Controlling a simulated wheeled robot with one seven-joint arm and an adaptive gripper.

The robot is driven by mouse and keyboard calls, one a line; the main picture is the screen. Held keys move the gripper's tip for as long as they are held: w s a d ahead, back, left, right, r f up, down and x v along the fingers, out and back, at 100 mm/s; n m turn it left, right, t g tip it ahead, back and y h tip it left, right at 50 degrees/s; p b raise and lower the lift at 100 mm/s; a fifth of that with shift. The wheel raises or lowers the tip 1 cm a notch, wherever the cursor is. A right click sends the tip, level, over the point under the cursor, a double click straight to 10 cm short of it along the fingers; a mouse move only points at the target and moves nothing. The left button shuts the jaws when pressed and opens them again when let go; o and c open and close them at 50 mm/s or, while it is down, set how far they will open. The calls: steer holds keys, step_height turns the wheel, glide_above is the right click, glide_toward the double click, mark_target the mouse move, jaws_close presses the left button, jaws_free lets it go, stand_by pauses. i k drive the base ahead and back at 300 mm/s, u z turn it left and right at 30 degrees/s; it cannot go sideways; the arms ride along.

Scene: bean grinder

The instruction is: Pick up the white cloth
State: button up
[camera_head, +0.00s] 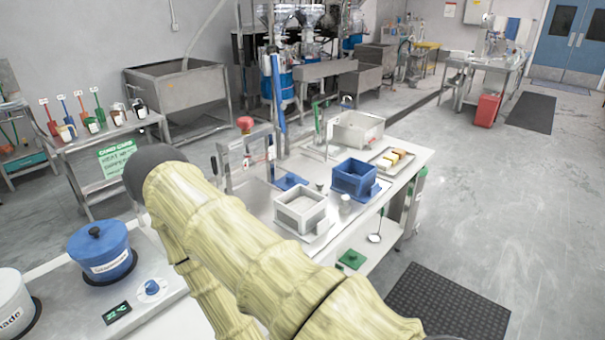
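I cannot make out a white cloth in this view. My arm, in a pale yellow ribbed sleeve, fills the lower middle of the picture and hides part of the counters behind it. Its dark rounded joint shows at the upper left end of the sleeve. My gripper's fingers do not show, so I cannot tell what they hold.
A white worktable (413,155) holds a white box (301,211), a blue box (354,178), a grey bin (357,129) and a tray of blocks (391,160). A blue lidded pot (103,254) stands at left. Open floor (480,210) lies right, with a black mat (449,303).

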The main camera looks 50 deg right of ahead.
mark_target(302, 205)
steer(key=z, duration=0.45)
steer(key=i, duration=0.55)
steer(key=z, duration=0.6)
